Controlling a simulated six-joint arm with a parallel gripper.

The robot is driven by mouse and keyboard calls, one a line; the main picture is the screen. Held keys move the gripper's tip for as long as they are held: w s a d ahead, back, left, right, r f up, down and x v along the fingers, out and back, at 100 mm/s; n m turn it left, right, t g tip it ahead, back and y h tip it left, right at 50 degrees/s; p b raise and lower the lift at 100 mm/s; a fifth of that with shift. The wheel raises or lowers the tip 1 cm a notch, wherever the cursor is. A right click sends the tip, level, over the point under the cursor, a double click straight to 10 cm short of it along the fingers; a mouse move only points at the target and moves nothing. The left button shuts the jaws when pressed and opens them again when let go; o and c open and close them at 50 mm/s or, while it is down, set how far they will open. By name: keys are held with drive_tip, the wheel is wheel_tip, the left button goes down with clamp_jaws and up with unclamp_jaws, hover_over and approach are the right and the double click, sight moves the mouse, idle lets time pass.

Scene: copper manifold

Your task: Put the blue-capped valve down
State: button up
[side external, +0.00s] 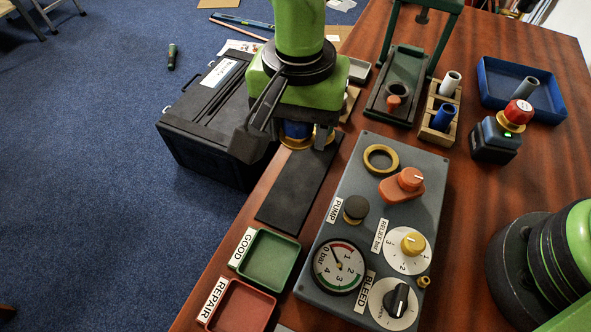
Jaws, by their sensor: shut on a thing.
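My gripper (290,138) is at the top middle of the side external view, above the far end of the dark mat. It is shut on the blue-capped valve. Only part of the valve's blue cap (297,130) and its brass-coloured lower part (296,144) show between the fingers; the rest is hidden by my gripper. The valve looks upright. I cannot tell whether it touches the dark mat (292,195) or hangs just above it.
A grey test panel (420,165) with gauge and knobs stands right of the mat. A green GOOD tray (269,259) and a red REPAIR tray (240,306) sit nearer. A green press (402,65), wooden rack (437,137) and blue tray (558,106) stand further right. The table edge is close left.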

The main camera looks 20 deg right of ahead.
sight(304, 171)
drive_tip(key=shift+w+d+f, duration=0.75)
drive_tip(key=shift+w+d, duration=0.05)
drive_tip(key=shift+d, duration=0.1)
wheel_tip(304, 171, down, 8)
drive_tip(key=shift+f, duration=0.25)
drive_tip(key=shift+f, duration=0.15)
drive_tip(key=o, duration=1)
drive_tip(key=shift+c, duration=0.2)
wheel_tip(304, 171, up, 12)
drive_tip(key=shift+r, duration=0.2)
